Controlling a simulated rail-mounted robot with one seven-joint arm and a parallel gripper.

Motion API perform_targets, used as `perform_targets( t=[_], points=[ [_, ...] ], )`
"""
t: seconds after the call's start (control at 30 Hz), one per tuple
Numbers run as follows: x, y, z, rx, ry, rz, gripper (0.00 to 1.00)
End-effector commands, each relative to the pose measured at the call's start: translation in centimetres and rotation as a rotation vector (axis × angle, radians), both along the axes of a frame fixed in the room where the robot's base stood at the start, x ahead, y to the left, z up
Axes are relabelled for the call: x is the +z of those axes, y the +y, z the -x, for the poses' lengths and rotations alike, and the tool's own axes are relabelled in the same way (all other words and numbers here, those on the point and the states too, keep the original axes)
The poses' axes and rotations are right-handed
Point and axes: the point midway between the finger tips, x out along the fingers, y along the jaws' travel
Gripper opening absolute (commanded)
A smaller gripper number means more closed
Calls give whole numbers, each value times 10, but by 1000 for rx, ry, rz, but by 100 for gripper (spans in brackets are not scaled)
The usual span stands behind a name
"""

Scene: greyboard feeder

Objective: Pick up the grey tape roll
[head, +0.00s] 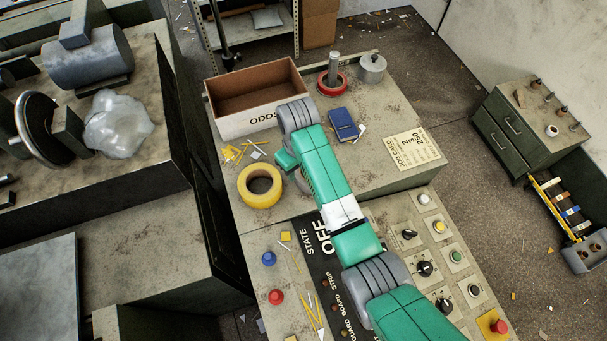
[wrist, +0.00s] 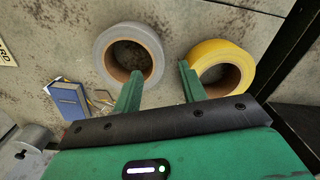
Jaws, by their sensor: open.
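The grey tape roll (wrist: 153,48) lies flat on the worn bench top in the wrist view, with a brown core. My gripper (wrist: 160,70) is open and empty, its two green fingers apart. The left finger overlaps the lower right edge of the grey roll in the picture. The right finger tip appears at the left edge of a yellow tape roll (wrist: 236,52); contact cannot be judged. The yellow roll also shows in the head view (head: 246,198), left of my arm.
A blue book (head: 342,124), loose yellow and white scraps (head: 232,153) and a job card (head: 412,150) lie on the bench. A brown box (head: 245,125), red ring (head: 322,86) and grey canister (head: 372,68) stand behind. The control panel with buttons (head: 440,227) is in front.

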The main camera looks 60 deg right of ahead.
Motion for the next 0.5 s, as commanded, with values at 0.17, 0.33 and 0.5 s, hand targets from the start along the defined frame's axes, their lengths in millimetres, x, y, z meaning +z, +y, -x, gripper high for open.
perform_targets(
  t=[0.17,0.33,0.5],
  points=[
    [-19,0,0,0,0,0,41],
    [-40,-1,3,-1,2,-1,41],
    [-66,-1,3,0,-1,0,41]
  ],
)
